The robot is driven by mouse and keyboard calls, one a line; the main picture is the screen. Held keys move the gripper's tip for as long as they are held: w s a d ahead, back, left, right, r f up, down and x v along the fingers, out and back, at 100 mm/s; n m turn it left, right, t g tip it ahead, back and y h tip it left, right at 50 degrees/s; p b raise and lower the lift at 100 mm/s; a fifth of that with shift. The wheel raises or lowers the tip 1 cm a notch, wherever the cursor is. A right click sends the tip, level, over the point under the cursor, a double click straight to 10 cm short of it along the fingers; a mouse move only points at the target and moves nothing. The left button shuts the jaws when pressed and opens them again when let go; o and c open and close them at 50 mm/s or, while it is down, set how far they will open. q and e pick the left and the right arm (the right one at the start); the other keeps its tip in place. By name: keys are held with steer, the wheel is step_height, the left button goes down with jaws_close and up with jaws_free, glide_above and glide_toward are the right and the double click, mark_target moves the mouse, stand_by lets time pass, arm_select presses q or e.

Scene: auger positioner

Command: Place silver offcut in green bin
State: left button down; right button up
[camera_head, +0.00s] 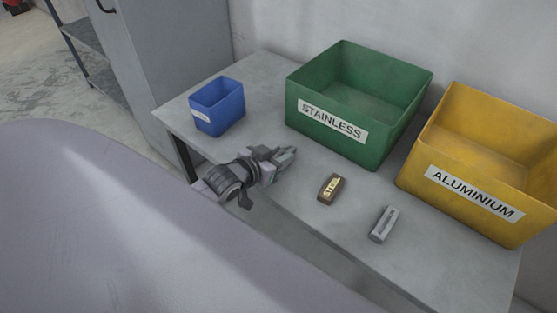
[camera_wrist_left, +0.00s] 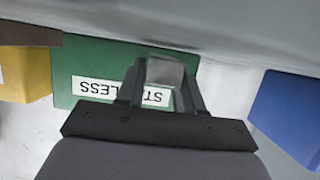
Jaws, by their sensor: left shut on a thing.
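My left gripper (camera_head: 287,156) is over the near edge of the table, in front of the green bin (camera_head: 312,129) labelled STAINLESS and to its left. In the left wrist view its fingers (camera_wrist_left: 163,85) are shut on a silver-grey block (camera_wrist_left: 165,71), which looks like the silver offcut. In that view the block overlaps the green bin (camera_wrist_left: 95,58) and its label. The block is hard to make out in the head view. The green bin stands upright, and the part of its floor that shows is bare. My right gripper is not in view.
A yellow ALUMINIUM bin (camera_head: 445,205) stands right of the green one, a small blue bin (camera_head: 222,118) to its left. A brown block with a label (camera_head: 331,188) and a grey slotted block (camera_head: 384,224) lie on the table (camera_head: 300,190). A grey cabinet (camera_head: 180,50) stands behind left.

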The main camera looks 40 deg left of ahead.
arm_select(q)
steer(key=shift+f, duration=0.4)
steer(key=shift+f, duration=0.15)
steer(key=c, duration=0.7)
jaws_free()
